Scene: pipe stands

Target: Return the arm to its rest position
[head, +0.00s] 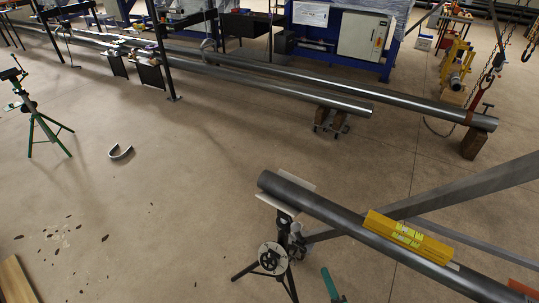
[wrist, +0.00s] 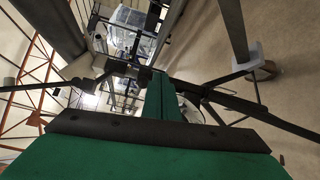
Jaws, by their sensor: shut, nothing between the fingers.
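My gripper (wrist: 161,77) shows in the wrist view as two green fingers pressed together beyond a dark bar and a wide green body. It is shut and nothing shows between the fingers.
A grey pipe (head: 335,215) with a yellow block (head: 407,236) on it rests on a black stand (head: 274,257) at the lower right. Long pipes (head: 300,87) lie across the back. A green tripod (head: 42,125) stands at the left. The middle floor is mostly clear.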

